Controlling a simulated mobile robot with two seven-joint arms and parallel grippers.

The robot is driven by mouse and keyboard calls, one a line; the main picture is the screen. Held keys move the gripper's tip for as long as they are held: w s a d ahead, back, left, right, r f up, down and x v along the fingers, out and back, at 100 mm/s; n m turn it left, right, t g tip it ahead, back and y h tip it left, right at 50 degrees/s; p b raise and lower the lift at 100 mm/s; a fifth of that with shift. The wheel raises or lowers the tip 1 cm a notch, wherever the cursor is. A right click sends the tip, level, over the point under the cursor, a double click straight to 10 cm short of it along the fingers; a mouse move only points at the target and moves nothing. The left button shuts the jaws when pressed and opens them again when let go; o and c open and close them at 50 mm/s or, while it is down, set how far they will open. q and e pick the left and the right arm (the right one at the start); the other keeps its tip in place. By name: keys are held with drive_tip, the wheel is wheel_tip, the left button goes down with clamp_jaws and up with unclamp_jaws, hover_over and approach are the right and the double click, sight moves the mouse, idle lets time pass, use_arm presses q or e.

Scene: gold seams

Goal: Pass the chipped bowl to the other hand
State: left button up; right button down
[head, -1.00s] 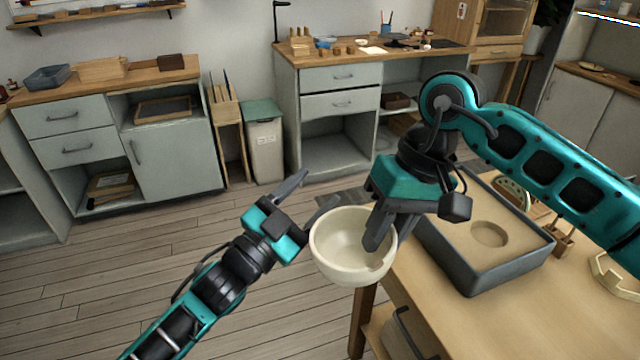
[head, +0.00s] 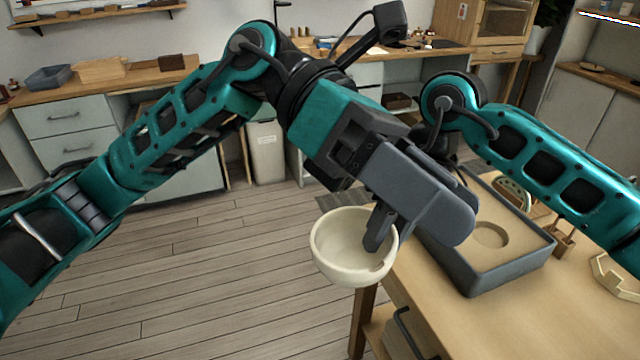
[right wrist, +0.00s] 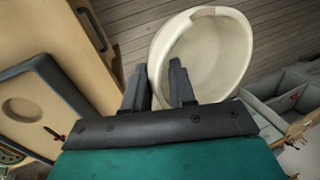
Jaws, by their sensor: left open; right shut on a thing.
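The cream chipped bowl (head: 338,250) hangs in the air just off the left edge of the worktable, with a brownish chip on its rim. My right gripper (head: 377,236) is shut on the bowl's rim. The right wrist view shows its two fingers (right wrist: 157,88) on either side of the wall of the bowl (right wrist: 215,62). My left gripper (head: 448,212) is open and empty. In the head view it lies across the right gripper and hides most of it, up and right of the bowl. The left gripper does not show in the right wrist view.
The wooden worktable (head: 500,320) carries a dark grey tray (head: 487,280) of sand with a round hollow, close to the right of the grippers. Open floor (head: 220,290) lies left of the table.

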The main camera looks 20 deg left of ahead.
use_arm(q)
drive_tip(key=a+f+m+t+y, duration=0.3)
drive_tip(key=f+y, duration=0.1)
drive_tip(key=y, duration=0.2)
drive_tip(key=m+t+y, duration=0.3)
drive_tip(key=t+y, duration=0.1)
drive_tip(key=y, duration=0.2)
approach(337, 263)
drive_tip(key=f, duration=0.3)
drive_tip(key=w+f, duration=0.1)
drive_tip(key=f, duration=0.3)
drive_tip(key=w+f, duration=0.1)
drive_tip(key=f, duration=0.3)
drive_tip(key=shift+d, duration=0.4)
drive_tip(key=shift+s, duration=0.1)
drive_tip(key=c, duration=0.9)
clamp_jaws()
use_arm(e)
drive_tip(key=c, duration=0.8)
unclamp_jaws()
drive_tip(key=shift+c, duration=0.2)
drive_tip(key=shift+r, duration=0.1)
drive_tip(key=v, duration=1.2)
